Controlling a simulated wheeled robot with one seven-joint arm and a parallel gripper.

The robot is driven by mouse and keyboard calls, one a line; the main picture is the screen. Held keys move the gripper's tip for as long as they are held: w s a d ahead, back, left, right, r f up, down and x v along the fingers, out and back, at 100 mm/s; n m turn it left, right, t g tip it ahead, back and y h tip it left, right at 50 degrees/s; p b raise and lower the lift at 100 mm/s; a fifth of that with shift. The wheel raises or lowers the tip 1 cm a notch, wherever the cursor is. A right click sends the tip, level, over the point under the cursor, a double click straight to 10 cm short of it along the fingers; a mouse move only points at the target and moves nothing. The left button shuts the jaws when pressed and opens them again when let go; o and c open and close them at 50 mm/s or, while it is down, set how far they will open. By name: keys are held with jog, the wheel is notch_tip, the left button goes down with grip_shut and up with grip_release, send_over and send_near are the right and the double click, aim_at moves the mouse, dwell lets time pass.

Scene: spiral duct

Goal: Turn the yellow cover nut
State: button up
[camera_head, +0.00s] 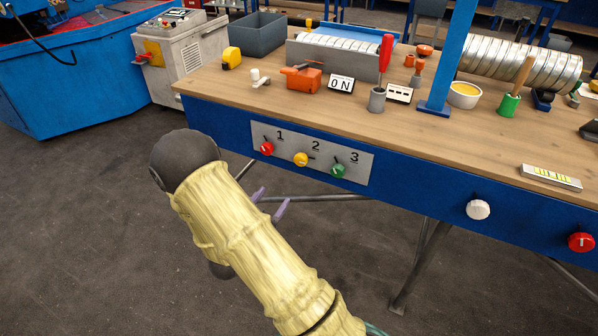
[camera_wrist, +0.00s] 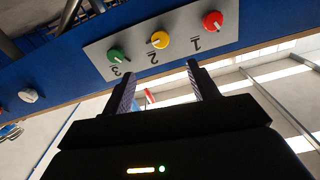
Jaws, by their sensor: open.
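The yellow nut appears to be the round yellow knob (camera_head: 301,159) below the number 2 on a grey panel (camera_head: 354,173) on the bench front. A dark pointer-like mark sits to its right. The yellow knob (camera_wrist: 160,40) also shows in the wrist view, inverted, with a pale mark toward its lower left. My gripper (camera_head: 270,203) is in front of and below the panel, apart from it. In the wrist view its two fingers (camera_wrist: 160,70) are spread and empty, with the yellow knob beyond the gap between their tips.
A red knob (camera_head: 267,148) and a green knob (camera_head: 338,170) flank the yellow one closely. A white knob (camera_head: 478,209) and a red round knob (camera_head: 581,242) are farther right. The wooden benchtop (camera_head: 440,140) holds tools; its metal legs (camera_head: 420,265) stand below.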

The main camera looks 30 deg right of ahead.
aim_at(299, 162)
jog(key=shift+r, duration=0.1)
jog(key=shift+d, duration=0.1)
jog(key=x, duration=1.7)
jog(key=shift+w+d, duration=0.1)
jog(key=shift+w, duration=0.05)
jog(key=shift+c, duration=0.2)
jog(key=c, duration=0.9)
